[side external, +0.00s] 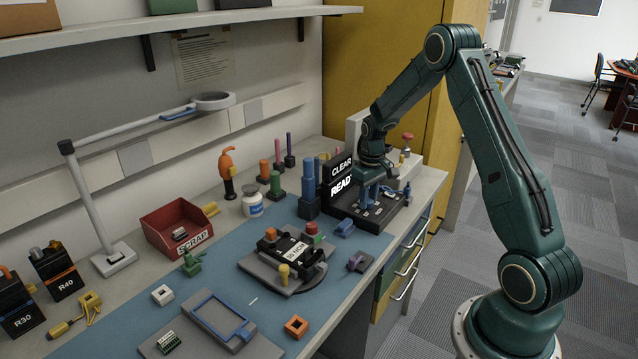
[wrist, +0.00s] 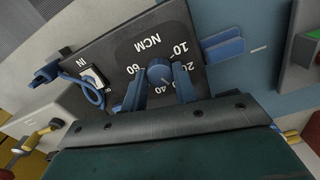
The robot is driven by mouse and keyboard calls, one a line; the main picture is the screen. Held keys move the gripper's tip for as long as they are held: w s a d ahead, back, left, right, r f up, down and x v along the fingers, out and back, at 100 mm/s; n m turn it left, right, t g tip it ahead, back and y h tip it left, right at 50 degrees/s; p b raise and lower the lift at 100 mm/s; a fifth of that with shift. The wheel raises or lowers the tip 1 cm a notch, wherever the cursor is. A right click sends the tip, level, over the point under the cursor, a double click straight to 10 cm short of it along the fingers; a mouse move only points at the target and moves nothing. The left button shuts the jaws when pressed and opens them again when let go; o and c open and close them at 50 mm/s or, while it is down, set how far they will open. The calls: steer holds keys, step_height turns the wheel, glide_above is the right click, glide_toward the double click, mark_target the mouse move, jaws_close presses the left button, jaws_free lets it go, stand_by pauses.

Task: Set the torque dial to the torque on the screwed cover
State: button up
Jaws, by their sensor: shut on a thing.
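The torque dial (wrist: 159,72) is a round blue-grey knob on a dark panel (wrist: 110,48) marked NCM, with 10, 20, 40 and 60 around it. The numbers appear turned over in the wrist view. My gripper (wrist: 160,82) has its blue fingers on either side of the dial, shut on it. The exact setting is hard to tell, as the fingers hide part of the scale. In the side view my gripper (side external: 374,192) reaches down onto the dark unit (side external: 347,214). A black cover (side external: 287,250) with white lettering, too small to read surely, sits in a grey fixture (side external: 258,272).
CLEAR (side external: 341,168) and READ (side external: 340,187) signs stand left of my gripper. A blue cable (wrist: 92,92) loops by the IN socket. A red SCRAP bin (side external: 178,225), a white bottle (side external: 252,203) and a grey tray (side external: 207,325) are farther left. The blue mat has bare patches.

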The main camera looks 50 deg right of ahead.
steer(key=o, duration=1)
steer(key=shift+c, duration=0.2)
steer(key=shift+r, duration=0.15)
step_height(320, 180, up, 14)
steer(key=shift+f, duration=0.2)
